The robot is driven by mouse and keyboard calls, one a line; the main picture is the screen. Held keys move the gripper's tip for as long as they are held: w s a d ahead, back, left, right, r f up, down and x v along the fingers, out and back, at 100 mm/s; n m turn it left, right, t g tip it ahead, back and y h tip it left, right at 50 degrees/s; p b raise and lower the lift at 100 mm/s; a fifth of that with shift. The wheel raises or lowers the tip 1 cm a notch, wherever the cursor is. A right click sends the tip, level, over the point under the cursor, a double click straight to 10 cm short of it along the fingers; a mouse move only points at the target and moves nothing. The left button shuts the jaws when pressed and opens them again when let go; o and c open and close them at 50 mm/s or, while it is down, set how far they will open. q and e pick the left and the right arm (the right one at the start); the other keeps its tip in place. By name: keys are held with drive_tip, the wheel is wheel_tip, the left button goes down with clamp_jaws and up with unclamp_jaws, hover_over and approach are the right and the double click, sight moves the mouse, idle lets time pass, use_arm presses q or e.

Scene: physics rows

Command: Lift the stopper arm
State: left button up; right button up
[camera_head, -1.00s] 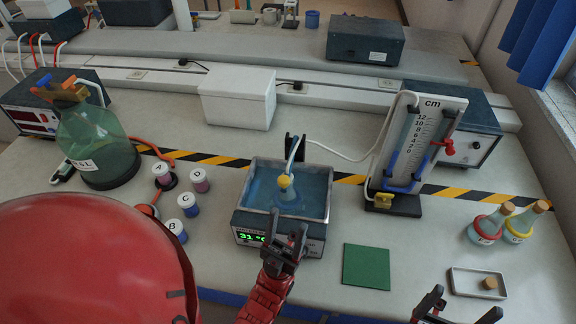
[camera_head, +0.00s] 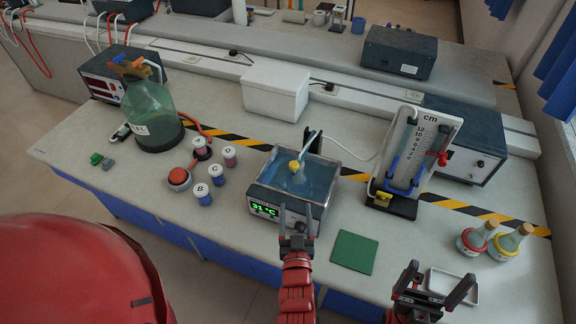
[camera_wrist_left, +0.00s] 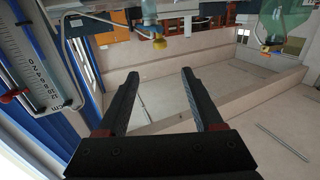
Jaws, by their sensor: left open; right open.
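A small flask (camera_head: 297,179) with a yellow stopper (camera_head: 294,165) stands in the blue water bath (camera_head: 262,193). A pale tube (camera_head: 308,146) rises from the stopper past a black post; I cannot make out a separate stopper arm. The yellow stopper also shows in the left wrist view (camera_wrist_left: 159,43). My left gripper (camera_head: 300,216) is open and empty, in front of the bath's near side, apart from the flask. Its open fingers (camera_wrist_left: 157,88) show nothing between them in the left wrist view. My right gripper (camera_head: 440,280) is open and empty, in front of the white tray.
A green bottle (camera_head: 152,112) with an orange and blue tap stands at left. Several labelled vials (camera_head: 203,194) stand left of the bath. The manometer (camera_head: 416,150) stands right of it. A green mat (camera_head: 354,252), the tray (camera_head: 455,287) and two stoppered flasks (camera_head: 494,241) lie at right.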

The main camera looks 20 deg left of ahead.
use_arm(q)
drive_tip(key=b, duration=0.7)
approach(294, 168)
drive_tip(key=b+x, duration=0.5)
drive_tip(key=x, duration=0.5)
drive_tip(key=shift+w+b, duration=0.15)
drive_tip(key=shift+b, duration=0.2)
drive_tip(key=shift+w+a, duration=0.25)
drive_tip(key=shift+w, duration=0.35)
clamp_jaws()
